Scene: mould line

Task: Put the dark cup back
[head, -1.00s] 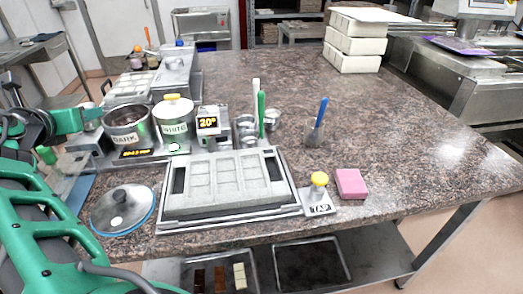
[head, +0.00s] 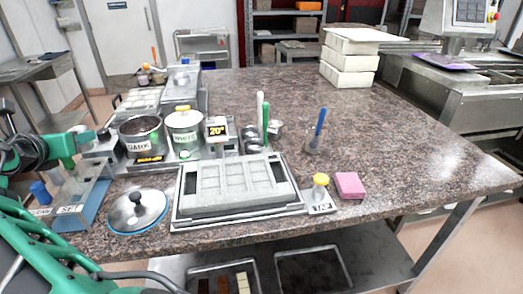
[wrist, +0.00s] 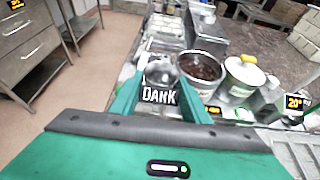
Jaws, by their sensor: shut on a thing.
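My gripper (wrist: 166,88) has its green fingers closed around a small metal cup (wrist: 160,70). White letters reading DARK show at the cup's near side in the wrist view. In the head view my gripper (head: 84,140) is at the left, beside the pot labelled DARK (head: 139,146). That pot holds dark brown liquid and also shows in the wrist view (wrist: 200,69), just right of my fingers. What lies directly under the cup is hidden.
The pot labelled WHITE (head: 184,140), with a yellow-knobbed lid, stands right of the dark pot. A grey mould (head: 238,203) lies in front, with a round lid (head: 137,209) to its left. Small metal cups (head: 252,146) stand behind it. The right counter is mostly clear.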

